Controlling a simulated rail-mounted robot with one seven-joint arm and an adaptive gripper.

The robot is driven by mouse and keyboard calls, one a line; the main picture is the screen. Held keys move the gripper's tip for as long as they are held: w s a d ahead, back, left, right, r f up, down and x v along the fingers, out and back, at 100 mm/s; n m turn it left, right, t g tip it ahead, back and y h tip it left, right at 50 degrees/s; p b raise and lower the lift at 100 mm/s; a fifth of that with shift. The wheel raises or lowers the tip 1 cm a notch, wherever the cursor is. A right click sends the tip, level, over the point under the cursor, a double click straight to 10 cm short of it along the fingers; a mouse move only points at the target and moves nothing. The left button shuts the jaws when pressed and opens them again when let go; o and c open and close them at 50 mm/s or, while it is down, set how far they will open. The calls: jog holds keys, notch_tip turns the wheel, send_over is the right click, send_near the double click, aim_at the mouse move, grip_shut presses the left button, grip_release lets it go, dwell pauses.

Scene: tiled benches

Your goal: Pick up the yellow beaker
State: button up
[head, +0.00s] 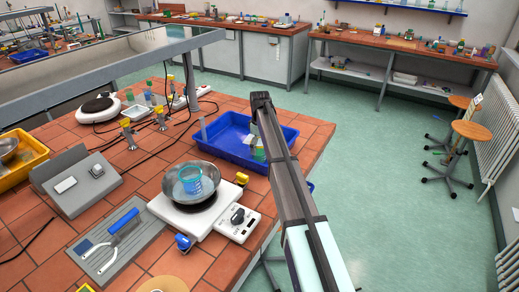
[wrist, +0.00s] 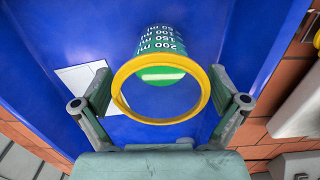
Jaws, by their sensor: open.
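The yellow beaker (wrist: 158,62) has a yellow rim, a green graduated scale and a clear wall. In the wrist view it sits in the blue tray (wrist: 50,60), seen from above through its open mouth. My gripper (wrist: 161,80) is open, with one finger on each side of the beaker and a visible gap to its rim on both sides. In the head view the beaker (head: 259,154) shows only partly beside my arm, inside the blue tray (head: 225,148).
Burners (head: 128,135) with cables stand farther left. A white card (wrist: 82,80) lies in the tray. The tiled bench ends just right of the tray.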

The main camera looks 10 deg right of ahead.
jog(key=shift+f, duration=0.75)
jog(key=c, duration=1.2)
jog(key=shift+c, duration=0.3)
jog(key=shift+r, duration=0.1)
jog(key=shift+r, duration=0.45)
jog(key=c, duration=0.3)
notch_tip(320, 180, up, 19)
jog(key=b, duration=0.5)
jog(key=shift+c, duration=0.3)
